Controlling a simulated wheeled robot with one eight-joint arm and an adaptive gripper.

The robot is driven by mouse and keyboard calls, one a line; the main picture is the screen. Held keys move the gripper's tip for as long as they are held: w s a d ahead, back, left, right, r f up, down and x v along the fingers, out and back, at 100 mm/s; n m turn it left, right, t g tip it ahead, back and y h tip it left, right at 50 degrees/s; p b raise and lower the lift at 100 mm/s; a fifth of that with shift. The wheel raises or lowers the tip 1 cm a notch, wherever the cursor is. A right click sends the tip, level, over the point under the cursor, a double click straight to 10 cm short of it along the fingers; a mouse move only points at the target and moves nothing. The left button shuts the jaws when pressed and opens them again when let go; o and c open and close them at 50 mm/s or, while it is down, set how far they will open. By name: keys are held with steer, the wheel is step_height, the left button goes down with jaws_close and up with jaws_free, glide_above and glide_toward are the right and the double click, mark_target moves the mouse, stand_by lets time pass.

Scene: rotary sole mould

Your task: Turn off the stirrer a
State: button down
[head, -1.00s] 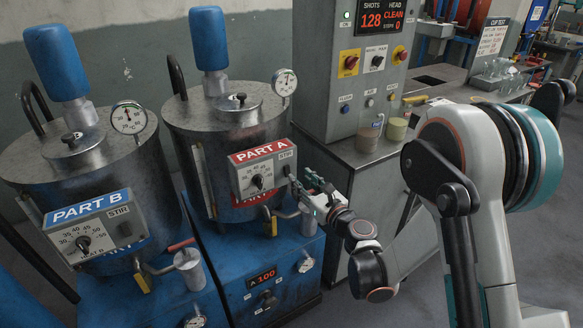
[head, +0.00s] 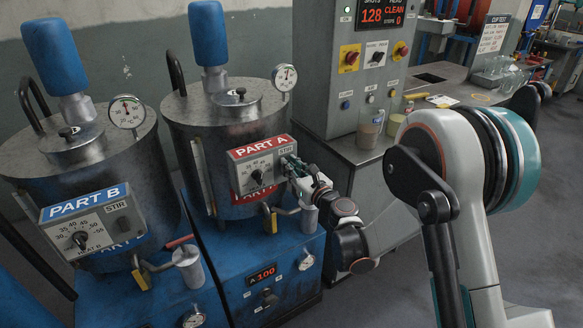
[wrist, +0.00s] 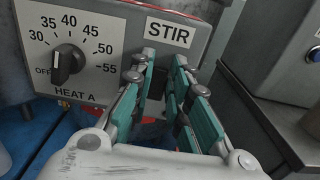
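The Part A control box (head: 262,165) is on the front of the right-hand metal tank. Its STIR label (wrist: 170,32) and Heat A knob (wrist: 67,63) show clearly in the wrist view. My gripper (head: 290,164) is at the right side of this box, below the STIR label. In the wrist view my gripper (wrist: 164,62) has its two green-padded fingers apart, with a gap between them. The fingertips are close to the box face. The stirrer A switch is hidden behind or between the fingers, and I cannot tell its position or whether they touch it.
The Part B tank's box (head: 86,228) stands to the left. A grey control cabinet (head: 347,105) and its bench are to the right, with cups (head: 371,127) on the bench edge. A valve handle (head: 270,218) and a grey cylinder (head: 309,217) are below my gripper.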

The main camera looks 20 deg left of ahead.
steer(key=shift+f, duration=0.15)
steer(key=shift+f+t+y+b, duration=0.15)
steer(key=shift+t+y+b, duration=0.2)
steer(key=shift+b, duration=0.65)
steer(key=c, duration=1.5)
jaws_free()
steer(key=shift+s, duration=0.1)
steer(key=shift+v, duration=3.75)
